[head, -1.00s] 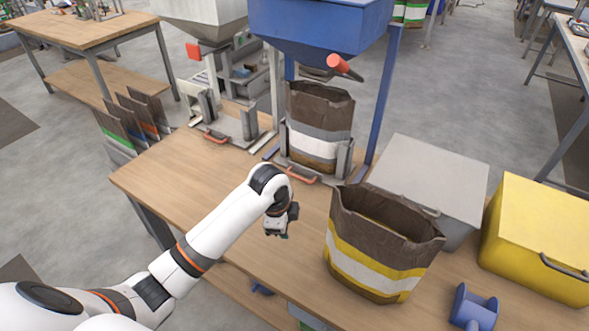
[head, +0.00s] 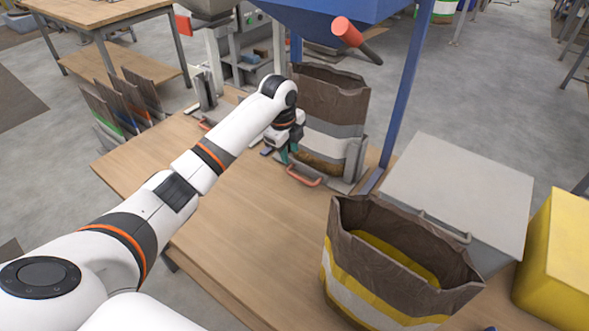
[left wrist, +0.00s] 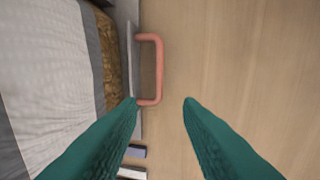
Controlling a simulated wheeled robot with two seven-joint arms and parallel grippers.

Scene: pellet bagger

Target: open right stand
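The right stand (head: 353,165) is a grey metal frame under the blue hopper, with a salmon-red U-shaped handle (head: 303,176) at its front. A brown paper bag (head: 330,103) with grey and white bands stands upright in it. My left gripper (head: 285,154) is just left of the handle, in front of the bag. In the left wrist view its two green fingers (left wrist: 160,103) are apart and empty. The handle (left wrist: 159,70) lies just ahead of the fingertips, its bar lined up with the gap between them. I cannot tell whether they touch. My right gripper is out of view.
The blue hopper (head: 325,18) with a red-ended lever (head: 347,32) hangs above the bag. An open brown bag with yellow and white bands (head: 350,278) stands at front right, near a grey box (head: 460,195) and a yellow box (head: 562,260). The wooden table (head: 235,215) is clear in its middle.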

